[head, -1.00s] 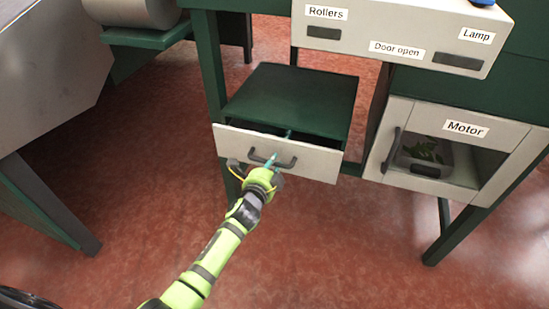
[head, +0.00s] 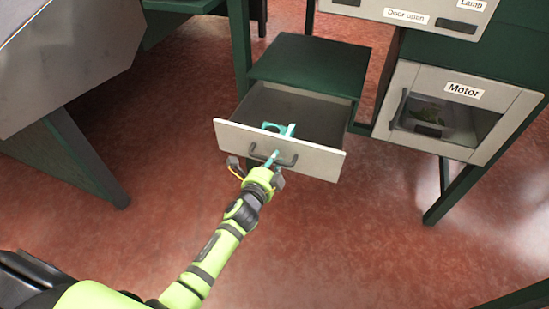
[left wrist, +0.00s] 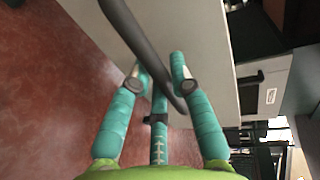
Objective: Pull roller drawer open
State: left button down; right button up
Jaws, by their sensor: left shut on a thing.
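The roller drawer (head: 320,160) has a pale front with a dark bar handle (head: 288,163) and stands out of its green housing (head: 305,62), open toward me. Teal parts (head: 280,128) show inside or at the top of the drawer; I cannot tell what they are. My left gripper (head: 267,163) is at the drawer's handle. In the left wrist view its teal fingers (left wrist: 157,78) are on either side of the dark handle (left wrist: 145,45), shut on it, with the pale drawer front (left wrist: 195,30) behind. My right gripper is not in view.
The motor compartment (head: 455,110) with a glass door is to the right of the drawer. A grey machine panel (head: 70,60) is at the left. The red floor (head: 360,240) in front of the drawer is clear.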

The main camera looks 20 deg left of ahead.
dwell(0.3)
pick_arm(q)
jog(key=c, duration=1.1)
grip_release()
jog(key=v, duration=1.2)
